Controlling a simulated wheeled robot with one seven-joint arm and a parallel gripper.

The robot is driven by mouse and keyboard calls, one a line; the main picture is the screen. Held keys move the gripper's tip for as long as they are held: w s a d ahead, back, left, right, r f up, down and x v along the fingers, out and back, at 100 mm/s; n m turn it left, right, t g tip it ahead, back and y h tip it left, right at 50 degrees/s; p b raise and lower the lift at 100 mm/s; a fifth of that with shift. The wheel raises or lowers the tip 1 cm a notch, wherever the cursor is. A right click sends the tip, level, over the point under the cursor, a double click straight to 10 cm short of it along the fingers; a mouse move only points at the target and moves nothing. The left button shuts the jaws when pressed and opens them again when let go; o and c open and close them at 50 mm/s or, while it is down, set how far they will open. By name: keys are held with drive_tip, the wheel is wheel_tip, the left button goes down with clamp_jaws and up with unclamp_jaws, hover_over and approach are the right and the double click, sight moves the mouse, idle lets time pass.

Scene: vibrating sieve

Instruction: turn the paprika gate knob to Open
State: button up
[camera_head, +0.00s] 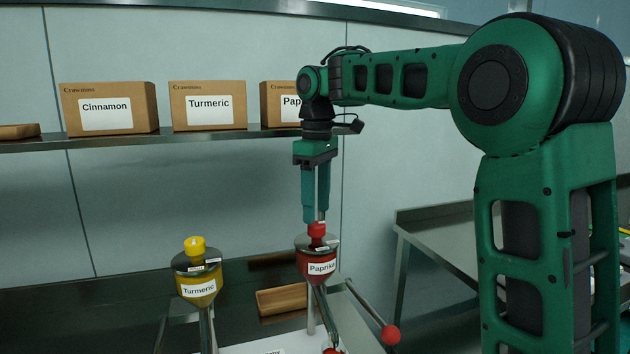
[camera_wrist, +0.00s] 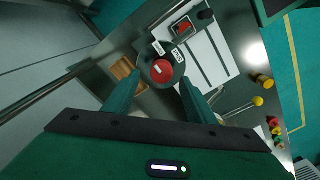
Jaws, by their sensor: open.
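The red paprika gate knob (camera_head: 317,229) sits on top of the red paprika hopper (camera_head: 303,261), which has a "Paprika" label. My gripper (camera_head: 316,218) points straight down just above the knob. In the wrist view the red knob (camera_wrist: 163,71) shows between the two fingers of my open gripper (camera_wrist: 160,81), with gaps at the sides. A short white mark is on the knob's top. Two small white labels (camera_wrist: 158,47) stand beside it, too small to read surely. Whether the fingertips reach down past the knob's top cannot be told.
A turmeric hopper (camera_head: 196,285) with a yellow knob (camera_head: 195,246) stands to the left. A rod with a red ball end (camera_head: 390,335) is at the lower right. A wooden tray (camera_head: 283,299) lies behind. Cinnamon (camera_head: 110,105), turmeric (camera_head: 208,104) and paprika boxes sit on the shelf above.

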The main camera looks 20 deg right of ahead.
sight(317, 223)
wheel_tip(317, 223, up, 7)
drive_tip(key=shift+f, duration=0.2)
idle(0.4)
idle(0.3)
drive_tip(key=s+d+f+m, duration=0.5)
drive_tip(key=s+f, duration=0.3)
drive_tip(key=s, duration=0.3)
drive_tip(key=s+d+f+m, duration=0.5)
drive_tip(key=s+d+f, duration=0.2)
drive_tip(key=s, duration=0.5)
drive_tip(key=s+d+f+m, duration=0.5)
drive_tip(key=s+d+f, duration=0.1)
drive_tip(key=s+f, duration=0.5)
drive_tip(key=shift+s+f+m, duration=0.25)
drive_tip(key=shift+s+m, duration=0.05)
drive_tip(key=shift+w+f, duration=0.2)
drive_tip(key=shift+w, duration=0.45)
